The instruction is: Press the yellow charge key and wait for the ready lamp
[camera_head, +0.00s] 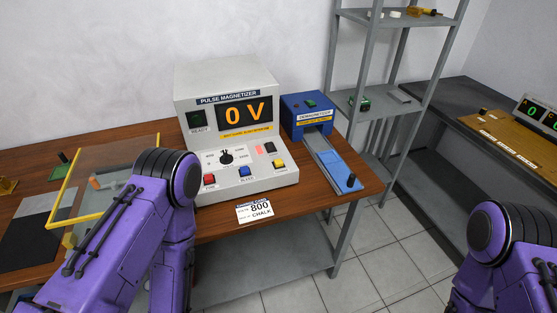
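The pulse magnetizer (228,105) stands on the wooden table against the wall. Its display (246,112) reads 0 V in orange. The ready lamp (196,120), at the left of the display, looks dark green and unlit. The yellow charge key (279,165) is at the right front of the sloped panel, with nothing touching it. A blue key (244,171) and a red key (209,179) are to its left. My purple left arm rises in front of the table's left part, and my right arm is at the lower right. Neither gripper shows.
A blue demagnetizer (307,112) with a sloping track stands right of the magnetizer. A yellow-framed clear cover (104,223) is at the left, partly behind my arm. Grey shelves (366,80) stand behind.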

